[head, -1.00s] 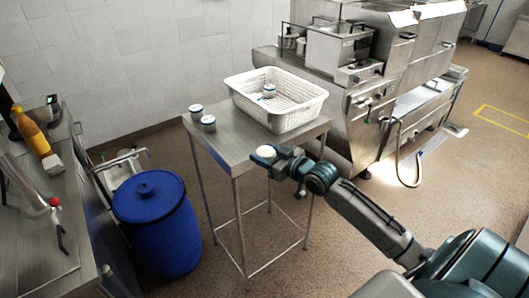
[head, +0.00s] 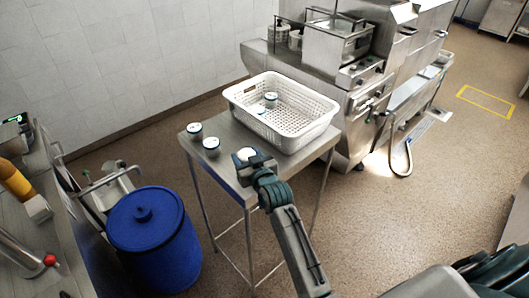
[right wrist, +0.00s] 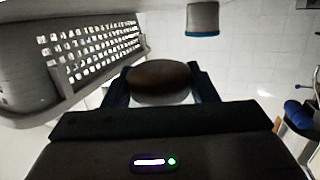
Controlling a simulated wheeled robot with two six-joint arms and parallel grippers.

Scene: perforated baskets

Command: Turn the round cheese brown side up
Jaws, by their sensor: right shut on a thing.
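The round cheese (head: 246,153) is between the jaws of my right gripper (head: 252,160), at the front part of the steel table (head: 222,168). Its white side faces up in the head view. The right wrist view, which is upside down, shows the cheese (right wrist: 160,80) with a brown face toward the lower side and a pale band on the other. Both fingers press its sides. I cannot tell whether it touches the table top. My left gripper is not in view.
A white perforated basket (head: 288,138) with small jars (head: 270,99) in it stands at the table's back right. Two more jars (head: 194,130) (head: 211,146) stand left of the cheese. A blue barrel (head: 150,235) stands on the floor at the left. Steel machinery (head: 345,75) stands behind.

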